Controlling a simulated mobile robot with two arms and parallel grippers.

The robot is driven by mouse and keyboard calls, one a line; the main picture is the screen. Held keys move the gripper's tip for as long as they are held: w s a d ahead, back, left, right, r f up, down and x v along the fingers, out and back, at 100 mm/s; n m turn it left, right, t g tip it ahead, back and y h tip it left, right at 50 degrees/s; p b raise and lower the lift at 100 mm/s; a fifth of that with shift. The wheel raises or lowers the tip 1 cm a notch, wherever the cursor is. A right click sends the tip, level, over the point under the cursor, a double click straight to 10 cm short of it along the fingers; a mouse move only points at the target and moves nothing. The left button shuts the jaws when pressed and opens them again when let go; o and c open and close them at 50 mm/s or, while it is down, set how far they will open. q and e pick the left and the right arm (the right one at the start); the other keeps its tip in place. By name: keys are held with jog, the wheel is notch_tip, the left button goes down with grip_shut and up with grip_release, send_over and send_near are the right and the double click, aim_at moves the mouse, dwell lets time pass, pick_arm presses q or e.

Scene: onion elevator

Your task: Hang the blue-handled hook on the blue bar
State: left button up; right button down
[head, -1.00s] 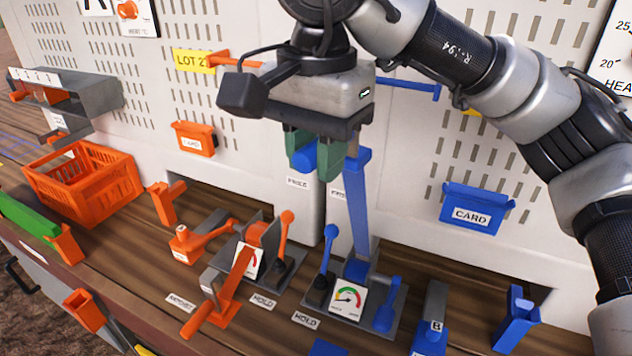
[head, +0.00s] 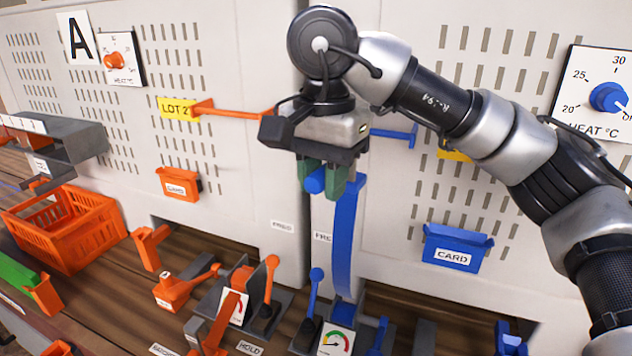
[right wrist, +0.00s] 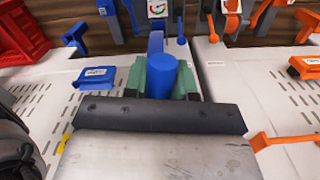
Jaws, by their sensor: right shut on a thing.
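My right gripper (head: 324,182) has green fingers and is shut on the blue handle (head: 314,181). The round handle end also shows in the right wrist view (right wrist: 162,76). A long, slightly curved blue strip (head: 346,240) runs down from beside the fingers to the bench fixture. Its join to the handle is hidden, and I cannot make out a hook shape. The blue bar (head: 398,134) sticks out from the white panel, right of and above the handle. My gripper body hides its left part. The handle and bar are apart in the picture. My left gripper is not in view.
An orange bar (head: 235,111) is on the panel at the left, and a blue card holder (head: 456,248) is below right. Orange and blue levers and a gauge (head: 336,341) crowd the bench. An orange crate (head: 65,228) stands at the left.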

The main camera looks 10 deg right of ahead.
jog(key=shift+w+d, duration=0.4)
jog(key=shift+w, duration=0.2)
jog(key=shift+w+d, duration=0.35)
jog(key=shift+w, duration=0.25)
jog(key=shift+w+d+p, duration=0.5)
jog(key=shift+w+d, duration=0.1)
jog(key=shift+w, duration=0.25)
jog(key=shift+w+d+p, duration=0.5)
jog(key=shift+w+d, duration=0.05)
jog(key=shift+w, duration=0.25)
jog(key=shift+s+f+b, duration=0.15)
jog(key=shift+f+b, duration=0.6)
jog(key=shift+f, duration=0.15)
jog(key=shift+f+b, duration=0.7)
jog(key=shift+f, duration=0.4)
jog(key=c, duration=0.8)
grip_release()
jog(key=shift+a, duration=0.1)
